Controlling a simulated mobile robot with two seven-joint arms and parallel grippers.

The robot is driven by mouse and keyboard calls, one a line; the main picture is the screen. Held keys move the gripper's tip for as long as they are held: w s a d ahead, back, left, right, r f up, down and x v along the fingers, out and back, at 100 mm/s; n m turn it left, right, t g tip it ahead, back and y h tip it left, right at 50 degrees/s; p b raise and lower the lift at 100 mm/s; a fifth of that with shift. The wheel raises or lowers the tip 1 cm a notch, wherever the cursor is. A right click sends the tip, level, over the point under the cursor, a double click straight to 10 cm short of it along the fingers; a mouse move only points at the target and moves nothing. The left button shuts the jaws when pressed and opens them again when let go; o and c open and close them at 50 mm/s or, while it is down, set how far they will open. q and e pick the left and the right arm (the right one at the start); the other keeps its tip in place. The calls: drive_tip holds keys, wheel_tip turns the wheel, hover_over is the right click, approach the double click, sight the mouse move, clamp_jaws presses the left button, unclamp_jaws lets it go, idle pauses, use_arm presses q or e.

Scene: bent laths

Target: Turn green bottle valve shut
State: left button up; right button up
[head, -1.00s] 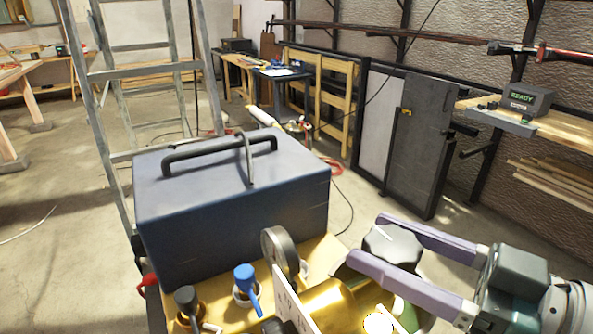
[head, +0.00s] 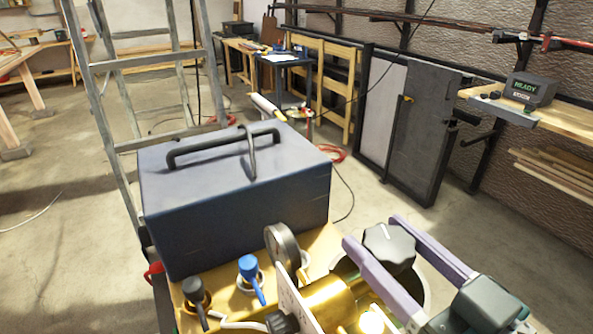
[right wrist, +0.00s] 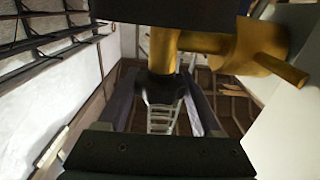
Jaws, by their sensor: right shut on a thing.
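The bottle valve's black fluted knob (head: 389,247) with a white mark stands on brass fittings at the lower right of the head view. My right gripper (head: 372,232) is shut on it, one purple finger on each side. The right wrist view shows the knob (right wrist: 160,88) between the two fingers (right wrist: 160,103), with the brass valve body (right wrist: 165,50) against it. Of the bottle only a dark rounded part below the knob shows; its green colour is hard to make out now. My left gripper is not in view.
A dark blue toolbox (head: 235,205) stands just left of the valve. A round gauge (head: 282,246), a blue-handled valve (head: 250,275) and a black-handled valve (head: 195,295) stand close by. A ladder (head: 100,110) is behind. The floor to the right is clear.

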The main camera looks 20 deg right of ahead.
drive_tip(key=o, duration=1.4)
drive_tip(key=shift+s+d+b, duration=0.2)
drive_tip(key=shift+s+b, duration=0.25)
drive_tip(key=shift+s, duration=2.05)
drive_tip(key=shift+s+d+b, duration=0.15)
drive_tip(key=shift+s+b, duration=0.3)
drive_tip(key=shift+s, duration=2)
drive_tip(key=shift+c, duration=0.2)
